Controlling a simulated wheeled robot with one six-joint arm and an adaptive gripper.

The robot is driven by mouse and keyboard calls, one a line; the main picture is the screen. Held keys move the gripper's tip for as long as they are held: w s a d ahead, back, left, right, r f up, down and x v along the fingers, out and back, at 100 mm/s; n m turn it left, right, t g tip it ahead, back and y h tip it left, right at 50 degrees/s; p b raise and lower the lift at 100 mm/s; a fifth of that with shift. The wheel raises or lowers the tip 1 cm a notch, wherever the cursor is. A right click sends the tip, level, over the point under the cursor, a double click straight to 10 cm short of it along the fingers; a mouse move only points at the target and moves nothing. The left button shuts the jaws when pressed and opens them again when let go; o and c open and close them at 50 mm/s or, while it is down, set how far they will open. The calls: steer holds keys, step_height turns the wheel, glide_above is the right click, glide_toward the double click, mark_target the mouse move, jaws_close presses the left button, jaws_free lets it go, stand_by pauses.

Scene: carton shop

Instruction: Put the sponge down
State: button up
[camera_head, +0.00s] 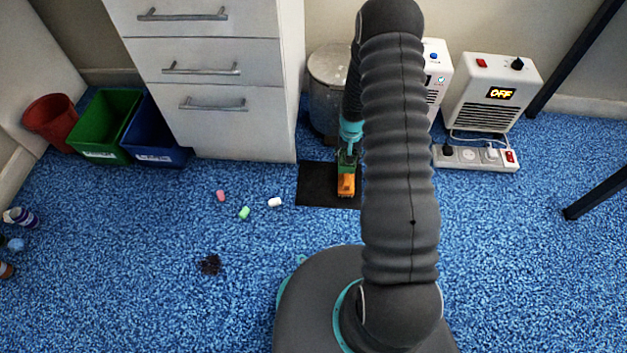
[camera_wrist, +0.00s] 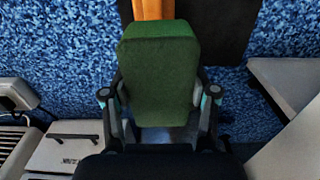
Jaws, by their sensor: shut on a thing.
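My gripper (camera_wrist: 160,100) is shut on the sponge, a green block (camera_wrist: 158,70) with its broad face towards the wrist camera. In the head view the green (camera_head: 347,158) shows just below my gripper (camera_head: 350,146), over the black mat (camera_head: 318,185). An orange piece (camera_head: 346,185) lies just nearer than the green and also shows behind its top end in the wrist view (camera_wrist: 153,9). I cannot tell whether green and orange are joined, or whether the sponge touches the mat. My arm hides the mat's right side.
Three small pieces, pink (camera_head: 221,196), green (camera_head: 244,212) and white (camera_head: 274,202), lie left of the mat. A dark spill (camera_head: 210,264) is nearer. Drawers (camera_head: 222,100), a metal bin (camera_head: 328,95), a heater (camera_head: 490,95) and a power strip (camera_head: 475,158) stand behind.

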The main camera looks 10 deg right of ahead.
steer(key=shift+a+f, duration=0.2)
steer(key=shift+f, duration=0.2)
steer(key=b, duration=0.1)
glide_above(313, 183)
step_height(313, 183, down, 7)
steer(key=shift+d+r, duration=0.1)
steer(key=shift+r, duration=0.05)
steer(key=shift+f, duration=1.95)
steer(key=shift+f+b, duration=0.1)
steer(key=shift+b, duration=0.25)
steer(key=shift+f, duration=0.15)
steer(key=o, duration=1.2)
steer(key=shift+r, duration=0.25)
